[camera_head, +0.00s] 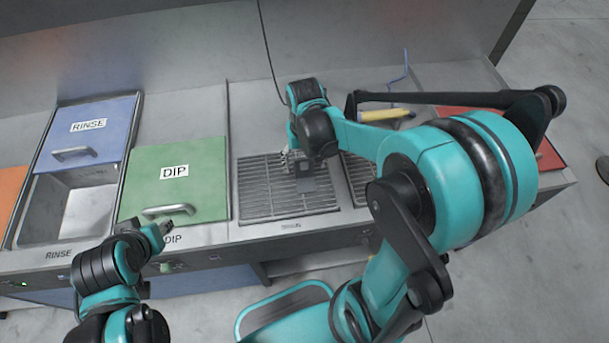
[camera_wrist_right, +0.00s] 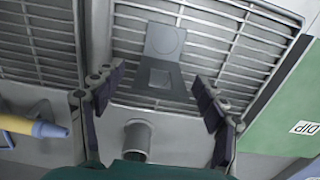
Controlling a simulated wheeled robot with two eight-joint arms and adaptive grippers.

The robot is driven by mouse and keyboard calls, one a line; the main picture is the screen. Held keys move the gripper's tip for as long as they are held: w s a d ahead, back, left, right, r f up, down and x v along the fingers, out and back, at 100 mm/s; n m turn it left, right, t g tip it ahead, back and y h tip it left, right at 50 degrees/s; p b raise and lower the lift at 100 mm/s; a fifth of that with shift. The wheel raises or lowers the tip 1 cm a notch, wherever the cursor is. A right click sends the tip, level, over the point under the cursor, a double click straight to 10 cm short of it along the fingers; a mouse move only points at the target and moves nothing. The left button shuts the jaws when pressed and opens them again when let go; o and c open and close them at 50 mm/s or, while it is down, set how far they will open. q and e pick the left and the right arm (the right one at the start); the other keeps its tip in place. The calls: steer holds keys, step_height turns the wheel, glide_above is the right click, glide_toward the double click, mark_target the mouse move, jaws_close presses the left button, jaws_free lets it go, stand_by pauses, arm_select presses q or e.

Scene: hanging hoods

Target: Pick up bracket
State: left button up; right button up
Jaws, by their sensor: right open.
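In the wrist view the right gripper (camera_wrist_right: 159,73) is open, with one finger on each side of the bracket's lower part and nothing held. My left gripper (camera_head: 180,211) is at the front edge by the green DIP lid; its fingers are unclear.
The green DIP lid (camera_head: 180,180) and blue RINSE lid (camera_head: 87,130) lie to the left, with an open basin (camera_head: 80,208) below the blue one. A yellow-handled tool (camera_head: 388,114) lies behind my right arm. A short pipe (camera_wrist_right: 138,138) stands near the grate.

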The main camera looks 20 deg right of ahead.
step_height(320, 180, down, 2)
steer(key=shift+f, duration=0.15)
steer(key=c, duration=1.6)
steer(key=shift+r, duration=0.2)
